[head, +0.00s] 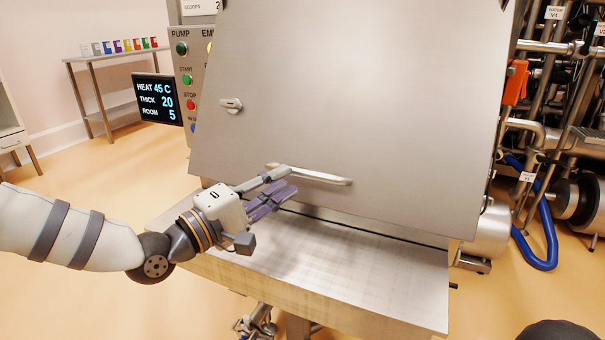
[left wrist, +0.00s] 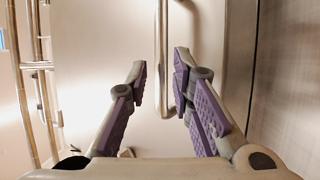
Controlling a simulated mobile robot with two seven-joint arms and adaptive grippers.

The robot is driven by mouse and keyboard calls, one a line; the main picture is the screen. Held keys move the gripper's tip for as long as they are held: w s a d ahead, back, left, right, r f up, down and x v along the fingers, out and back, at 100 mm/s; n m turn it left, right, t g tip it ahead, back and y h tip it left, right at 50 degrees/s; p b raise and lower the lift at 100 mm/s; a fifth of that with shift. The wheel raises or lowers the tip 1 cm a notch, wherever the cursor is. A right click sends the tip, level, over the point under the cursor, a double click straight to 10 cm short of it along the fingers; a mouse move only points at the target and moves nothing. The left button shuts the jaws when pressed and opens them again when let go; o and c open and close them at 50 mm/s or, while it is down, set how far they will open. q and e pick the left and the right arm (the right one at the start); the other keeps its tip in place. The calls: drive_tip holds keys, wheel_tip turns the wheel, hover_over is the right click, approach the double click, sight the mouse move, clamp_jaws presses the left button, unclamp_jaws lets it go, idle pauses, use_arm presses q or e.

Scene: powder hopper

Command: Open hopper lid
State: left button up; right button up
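The hopper lid (head: 350,90) is a large sloping steel panel in the head view, lying down against the hopper. Its bar handle (head: 320,178) runs along the lower part. My left gripper (head: 280,187) is open at the handle's left end. In the left wrist view, the handle (left wrist: 162,50) runs upright in the gap between the open purple-padded fingers of the left gripper (left wrist: 160,75). Neither finger is clearly pressed on it; how deep the bar sits between them I cannot tell. A small latch (head: 231,104) sits at the lid's left edge. My right gripper is not in view.
A flat steel ledge (head: 360,275) extends below the lid. A button panel (head: 188,75) and a dark display (head: 158,99) stand at left. Pipes and a blue hose (head: 547,235) crowd the right. Floor at lower left is clear.

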sight(296, 174)
use_arm(q)
drive_tip(key=x, duration=0.5)
drive_tip(key=shift+w+d, duration=0.1)
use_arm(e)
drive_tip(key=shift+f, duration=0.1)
use_arm(q)
drive_tip(key=shift+c, duration=0.2)
clamp_jaws()
drive_tip(key=s+a+r+p, duration=0.2)
drive_tip(key=s+r+p, duration=0.4)
drive_tip(key=r, duration=0.5)
drive_tip(key=s+a+r+y+p, duration=0.1)
drive_tip(key=s+a+r+p, duration=0.2)
drive_tip(key=s+r+p, duration=0.3)
drive_tip(key=shift+s+a+r+n+g, duration=0.2)
drive_tip(key=shift+s+r+n+g, duration=0.15)
drive_tip(key=shift+s+r, duration=2.05)
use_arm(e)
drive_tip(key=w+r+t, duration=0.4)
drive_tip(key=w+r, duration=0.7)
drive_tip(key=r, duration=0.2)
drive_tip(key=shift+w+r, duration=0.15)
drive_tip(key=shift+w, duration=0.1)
use_arm(q)
drive_tip(key=shift+w+r, duration=0.15)
drive_tip(key=shift+w, duration=0.1)
